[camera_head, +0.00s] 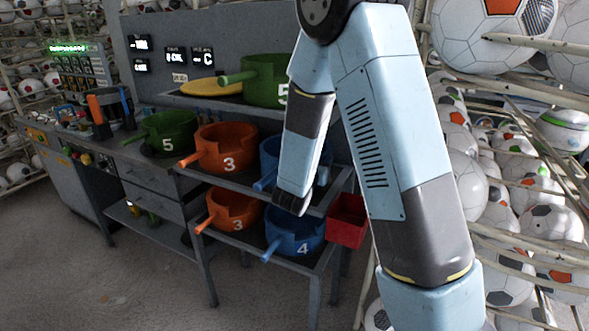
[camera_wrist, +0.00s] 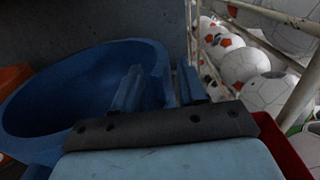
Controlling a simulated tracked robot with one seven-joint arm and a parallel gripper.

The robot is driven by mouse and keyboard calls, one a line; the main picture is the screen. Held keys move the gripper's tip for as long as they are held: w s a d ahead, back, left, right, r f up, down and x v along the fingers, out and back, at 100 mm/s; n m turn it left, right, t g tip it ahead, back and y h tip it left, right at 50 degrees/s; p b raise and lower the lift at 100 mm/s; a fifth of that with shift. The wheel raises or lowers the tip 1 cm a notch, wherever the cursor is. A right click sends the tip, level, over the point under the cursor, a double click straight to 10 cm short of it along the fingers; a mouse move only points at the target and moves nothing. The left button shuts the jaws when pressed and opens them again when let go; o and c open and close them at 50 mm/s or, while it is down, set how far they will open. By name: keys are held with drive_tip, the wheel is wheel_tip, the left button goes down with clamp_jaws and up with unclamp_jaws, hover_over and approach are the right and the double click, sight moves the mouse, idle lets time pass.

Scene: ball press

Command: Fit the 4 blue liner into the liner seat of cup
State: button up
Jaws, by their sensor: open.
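A blue bowl-shaped piece with a handle and a white 4 (camera_head: 294,232) sits on the lower shelf. Another blue piece (camera_head: 268,160) with a handle is on the shelf above, its number hidden behind my arm. In the wrist view a blue bowl (camera_wrist: 35,108) fills the left side; I cannot tell which of the two it is. My gripper (camera_wrist: 157,77) is open at its right wall, the left finger over the bowl and the right finger by its outer side. Contact is unclear.
Orange pieces marked 3 (camera_head: 228,162) stand to the left on both shelves. Green pieces marked 5 (camera_head: 172,143) stand on the bench and top shelf. A red bin (camera_head: 347,222) is at the right, close to my gripper. Ball racks (camera_head: 490,180) bound the right side.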

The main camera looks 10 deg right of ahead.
drive_tip(key=x, duration=0.3)
drive_tip(key=shift+w+d, duration=0.1)
drive_tip(key=shift+c, duration=0.2)
clamp_jaws()
idle(1.1)
